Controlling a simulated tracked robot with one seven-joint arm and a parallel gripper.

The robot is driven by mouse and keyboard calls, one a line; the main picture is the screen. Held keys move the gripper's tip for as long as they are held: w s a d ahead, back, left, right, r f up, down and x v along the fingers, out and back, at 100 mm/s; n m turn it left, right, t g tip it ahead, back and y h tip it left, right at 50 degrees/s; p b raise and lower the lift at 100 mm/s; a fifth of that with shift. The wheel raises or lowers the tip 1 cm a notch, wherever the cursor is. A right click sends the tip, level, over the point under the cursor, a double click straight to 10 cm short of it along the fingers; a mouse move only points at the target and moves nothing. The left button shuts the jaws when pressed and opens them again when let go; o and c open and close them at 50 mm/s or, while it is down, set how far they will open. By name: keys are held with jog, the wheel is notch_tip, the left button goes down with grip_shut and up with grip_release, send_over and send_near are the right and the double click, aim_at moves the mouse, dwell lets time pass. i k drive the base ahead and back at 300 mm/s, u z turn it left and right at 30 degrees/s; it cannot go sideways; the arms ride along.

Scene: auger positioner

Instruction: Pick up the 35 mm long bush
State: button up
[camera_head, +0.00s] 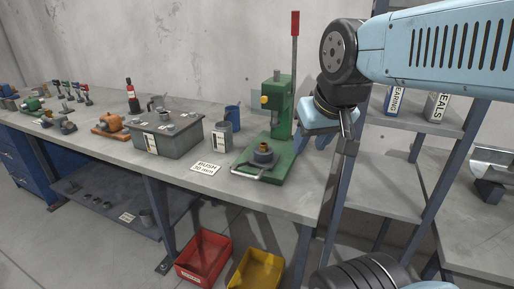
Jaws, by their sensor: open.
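I cannot tell for certain which part is the 35 mm long bush. Several small round metal parts stand on top of a grey-green box (178,145) on the bench, too small to measure. A small brass-coloured ring or bush (263,149) sits on a dark round piece on the base of the green press (279,104). A white card (206,168) in front of the box reads BUSH with a millimetre figure that is hard to read. My gripper (334,140) is open and hangs in the air to the right of the press, apart from these parts. Its fingers are partly hidden.
The press has a tall red-tipped lever (295,65) and a front handle. Red (203,256) and yellow (256,270) bins lie below. A shelf rack (385,185) is at right. The bench's front edge is mostly clear.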

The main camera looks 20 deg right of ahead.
aim_at(263, 146)
jog(key=k, duration=1)
jog(key=u, duration=1.4)
jog(key=i, duration=1.4)
jog(key=z, duration=1)
